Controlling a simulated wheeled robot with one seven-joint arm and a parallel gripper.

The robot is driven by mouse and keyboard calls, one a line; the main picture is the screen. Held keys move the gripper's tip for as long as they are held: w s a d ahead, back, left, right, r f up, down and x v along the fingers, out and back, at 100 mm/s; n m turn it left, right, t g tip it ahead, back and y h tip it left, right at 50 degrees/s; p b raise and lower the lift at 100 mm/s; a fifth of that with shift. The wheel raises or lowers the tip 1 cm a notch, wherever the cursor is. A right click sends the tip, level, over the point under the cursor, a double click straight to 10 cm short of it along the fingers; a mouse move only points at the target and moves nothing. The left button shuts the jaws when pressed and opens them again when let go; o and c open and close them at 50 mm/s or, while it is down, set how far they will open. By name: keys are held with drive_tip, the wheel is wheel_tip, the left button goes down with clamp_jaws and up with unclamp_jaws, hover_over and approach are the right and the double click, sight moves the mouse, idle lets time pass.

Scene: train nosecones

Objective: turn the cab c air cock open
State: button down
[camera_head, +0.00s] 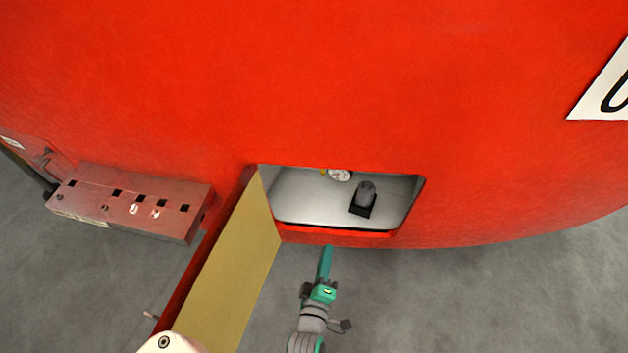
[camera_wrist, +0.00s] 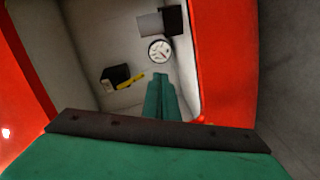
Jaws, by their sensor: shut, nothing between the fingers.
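A yellow lever (camera_wrist: 131,80), which looks like the air cock handle, shows in the wrist view inside an open recess in the red nosecone. It sits beside a black block (camera_wrist: 115,76). In the head view only a small yellow bit (camera_head: 323,172) shows at the recess's top edge. A round white gauge (camera_wrist: 160,50) is near the lever; it also shows in the head view (camera_head: 340,175). My green gripper (camera_head: 326,250) is just below the recess opening in the head view, pointing toward it. Its fingers (camera_wrist: 160,82) are together and empty, apart from the lever.
The hatch door (camera_head: 232,275) hangs open left of my gripper, its tan inner face showing. A dark grey cylindrical fitting (camera_head: 364,197) stands in the recess. The red recess rim (camera_head: 340,236) borders the opening. A reddish box (camera_head: 130,203) is at the left. Grey floor is clear at right.

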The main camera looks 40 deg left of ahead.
drive_tip(key=w+a+r+n+y, duration=0.15)
drive_tip(key=w+a+n, duration=0.25)
drive_tip(key=a, duration=0.4)
drive_tip(key=w+a+r+n+y, duration=0.1)
drive_tip(key=w+a+r+n, duration=0.1)
drive_tip(key=w+a+n, duration=0.35)
drive_tip(key=w+a+m, duration=0.1)
drive_tip(key=w+a, duration=0.2)
drive_tip(key=w, duration=0.5)
drive_tip(key=shift+a+f, duration=0.1)
